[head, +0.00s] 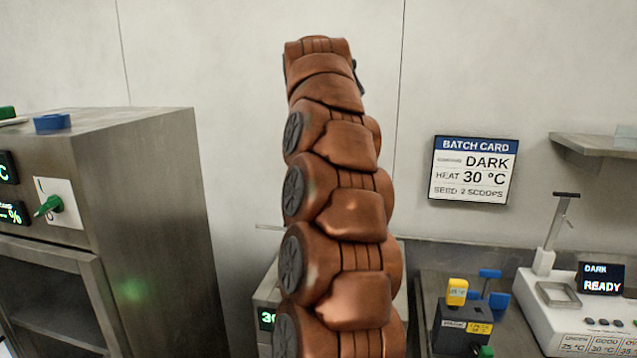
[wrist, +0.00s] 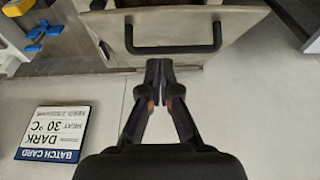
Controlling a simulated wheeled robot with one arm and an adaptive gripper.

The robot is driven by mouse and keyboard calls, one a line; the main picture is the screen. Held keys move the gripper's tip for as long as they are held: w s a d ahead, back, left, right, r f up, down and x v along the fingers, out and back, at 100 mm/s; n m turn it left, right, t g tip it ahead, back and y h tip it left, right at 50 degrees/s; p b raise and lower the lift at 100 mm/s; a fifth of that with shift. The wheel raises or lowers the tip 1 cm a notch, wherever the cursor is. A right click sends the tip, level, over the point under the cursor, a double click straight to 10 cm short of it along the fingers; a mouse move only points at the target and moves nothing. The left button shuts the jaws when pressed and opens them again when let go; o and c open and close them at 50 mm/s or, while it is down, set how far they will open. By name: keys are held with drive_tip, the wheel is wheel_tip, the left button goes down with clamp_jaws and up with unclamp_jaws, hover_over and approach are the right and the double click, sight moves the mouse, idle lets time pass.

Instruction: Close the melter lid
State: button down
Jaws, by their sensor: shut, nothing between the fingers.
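The melter (head: 265,298) stands behind my arm in the head view, and only its left edge with part of a green display shows. Its lid (wrist: 245,25) appears in the wrist view as a pale metal panel with a black bar handle (wrist: 175,50). The lid looks raised, with a bit of brown showing past it at the top edge. My gripper (wrist: 160,68) is shut and empty, its fingertips close to the handle bar; I cannot tell whether they touch.
A steel cabinet (head: 160,220) with a green knob stands at the left. A batch card (head: 473,170) hangs on the wall. To the right are a dark box with a yellow block (head: 457,291) and a white device (head: 560,315) reading DARK READY, below a shelf (head: 597,146).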

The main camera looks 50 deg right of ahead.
drive_tip(key=shift+p+x, duration=0.45)
drive_tip(key=shift+x, duration=1.35)
drive_tip(key=shift+s+a+f+p, duration=0.2)
drive_tip(key=shift+a+f+p, duration=0.2)
drive_tip(key=shift+f, duration=0.45)
drive_tip(key=shift+s+a+f+p, duration=0.25)
drive_tip(key=shift+a+f, duration=0.25)
drive_tip(key=shift+f, duration=0.35)
